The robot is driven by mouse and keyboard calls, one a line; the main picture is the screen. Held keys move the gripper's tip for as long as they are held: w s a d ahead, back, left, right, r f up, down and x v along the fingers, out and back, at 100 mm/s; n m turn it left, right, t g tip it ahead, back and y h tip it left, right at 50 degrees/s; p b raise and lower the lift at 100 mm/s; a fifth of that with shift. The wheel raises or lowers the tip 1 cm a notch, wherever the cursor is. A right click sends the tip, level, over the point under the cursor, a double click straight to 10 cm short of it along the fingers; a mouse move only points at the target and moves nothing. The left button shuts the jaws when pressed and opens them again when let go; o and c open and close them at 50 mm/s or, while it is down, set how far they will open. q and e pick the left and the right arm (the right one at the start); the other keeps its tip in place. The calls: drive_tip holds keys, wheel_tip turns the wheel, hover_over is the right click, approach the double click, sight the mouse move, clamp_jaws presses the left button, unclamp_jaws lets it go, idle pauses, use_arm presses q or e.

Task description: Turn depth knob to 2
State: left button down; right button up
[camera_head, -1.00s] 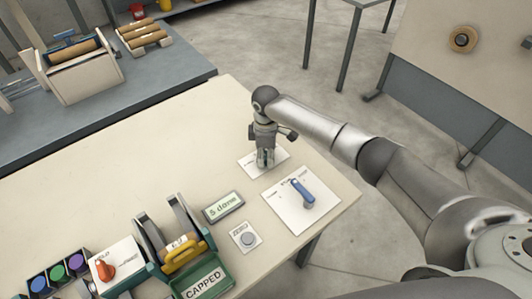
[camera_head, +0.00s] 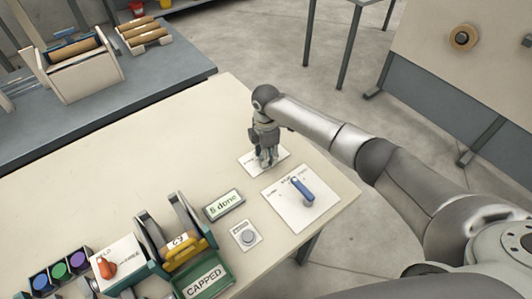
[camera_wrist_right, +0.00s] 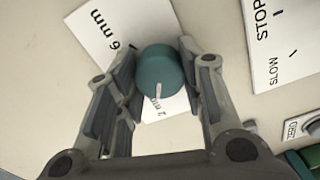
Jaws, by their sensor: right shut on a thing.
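The depth knob is a round teal knob (camera_wrist_right: 160,72) with a white pointer line, in the right wrist view. It stands on a white plate (camera_wrist_right: 96,28) marked "6 mm" at the upper left and a partly hidden "mm" label at the bottom. The pointer line faces down the picture, toward that lower label. My right gripper (camera_wrist_right: 157,66) is shut on the knob, one finger on each side. In the head view the right gripper (camera_head: 267,160) points straight down over the plate (camera_head: 248,164) and mostly hides the knob. My left gripper is not in view.
A blue lever (camera_head: 302,191) on a white plate marked "SLOW" and "STOP" stands just right of my gripper. A display (camera_head: 224,205) reading "5 done", a round button (camera_head: 247,237) and a green "CAPPED" tray (camera_head: 205,284) are nearer. The table's far left is clear.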

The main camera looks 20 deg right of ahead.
drive_tip(key=o, duration=1)
drive_tip(key=shift+o, duration=0.2)
wheel_tip(320, 180, up, 12)
idle(0.4)
